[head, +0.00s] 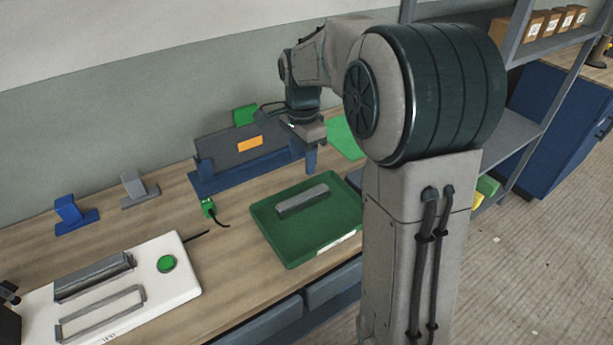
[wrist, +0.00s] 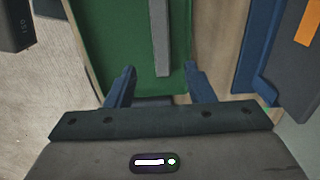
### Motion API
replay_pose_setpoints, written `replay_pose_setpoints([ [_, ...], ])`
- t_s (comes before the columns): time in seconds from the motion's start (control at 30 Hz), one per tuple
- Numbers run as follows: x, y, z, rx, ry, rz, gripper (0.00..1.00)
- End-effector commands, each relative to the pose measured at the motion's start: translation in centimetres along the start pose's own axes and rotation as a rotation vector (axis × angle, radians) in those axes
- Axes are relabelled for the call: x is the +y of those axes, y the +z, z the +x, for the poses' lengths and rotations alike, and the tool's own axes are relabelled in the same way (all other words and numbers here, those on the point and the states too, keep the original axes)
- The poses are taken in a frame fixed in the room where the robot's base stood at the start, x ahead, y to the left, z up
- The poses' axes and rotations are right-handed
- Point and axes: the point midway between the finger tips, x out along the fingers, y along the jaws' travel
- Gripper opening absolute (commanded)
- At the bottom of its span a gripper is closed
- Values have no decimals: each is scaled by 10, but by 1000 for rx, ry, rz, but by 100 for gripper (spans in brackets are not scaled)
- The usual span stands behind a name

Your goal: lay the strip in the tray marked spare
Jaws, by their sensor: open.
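A grey strip (head: 303,200) lies in the green tray (head: 292,254). The tray has a white label on its front wall, too small to read. In the wrist view the strip (wrist: 161,35) lies lengthwise on the green tray floor (wrist: 115,35), with its near end between and beyond my fingertips.
A dark panel with an orange label (head: 250,143) stands in a blue holder (head: 232,179) behind the tray. A white fixture (head: 185,283) with a grey bar, a frame and a green button (head: 166,264) lies at left. Blue and grey stands are behind it. Shelving is at right.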

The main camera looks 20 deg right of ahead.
Motion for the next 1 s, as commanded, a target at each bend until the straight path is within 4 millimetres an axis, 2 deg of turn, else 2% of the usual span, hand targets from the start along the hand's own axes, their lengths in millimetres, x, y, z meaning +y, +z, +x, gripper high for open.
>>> replay_pose_setpoints([
  [0.17,28,10,-15,19,-29,-153,48],
  [0.37,94,30,-27,75,-88,-522,48],
  [0.5,141,45,-25,124,-121,-791,48],
  [0.7,191,60,-11,189,-151,-1093,48],
  [0.8,205,64,-5,209,-157,-1182,48],
  [1.0,211,69,-1,221,-159,-1239,48],
])
